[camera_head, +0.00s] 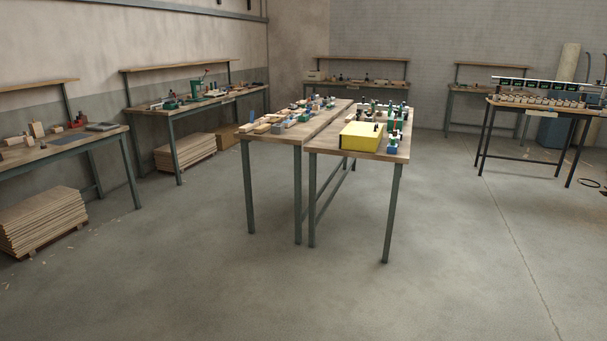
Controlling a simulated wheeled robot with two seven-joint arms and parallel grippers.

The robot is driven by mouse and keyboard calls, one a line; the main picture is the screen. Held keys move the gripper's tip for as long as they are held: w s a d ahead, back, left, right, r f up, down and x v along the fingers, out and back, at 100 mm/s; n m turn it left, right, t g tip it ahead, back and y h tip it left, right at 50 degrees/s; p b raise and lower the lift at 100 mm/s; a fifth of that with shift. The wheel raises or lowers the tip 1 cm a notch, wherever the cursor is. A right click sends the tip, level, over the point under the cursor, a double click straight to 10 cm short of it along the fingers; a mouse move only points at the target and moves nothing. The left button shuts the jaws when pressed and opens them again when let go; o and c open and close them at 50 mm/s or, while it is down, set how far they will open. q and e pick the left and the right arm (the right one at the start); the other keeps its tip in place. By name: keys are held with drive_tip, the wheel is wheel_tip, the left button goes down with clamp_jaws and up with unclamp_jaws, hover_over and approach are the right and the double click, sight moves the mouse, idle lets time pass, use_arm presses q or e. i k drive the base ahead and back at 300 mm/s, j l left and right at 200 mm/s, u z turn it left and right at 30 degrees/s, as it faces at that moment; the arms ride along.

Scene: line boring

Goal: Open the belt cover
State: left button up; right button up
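A yellow box-shaped piece (361,137) sits on the near part of the right one of two central tables (325,146). It may be the belt cover, but I cannot tell for certain from here. Its top and front side show, and it looks closed. Small dark parts stand at its right edge. Neither of my grippers is in view.
Green and blue devices (393,138) stand beside the yellow piece. The left central table (270,138) holds wood blocks and tools. Workbenches line the left and back walls, with stacked boards (40,219) below. A rack table (540,108) stands right. The front floor is clear.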

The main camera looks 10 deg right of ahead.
sight(359, 135)
drive_tip(key=i+l+z, duration=0.1)
drive_tip(key=i+z, duration=0.35)
drive_tip(key=i, duration=5.05)
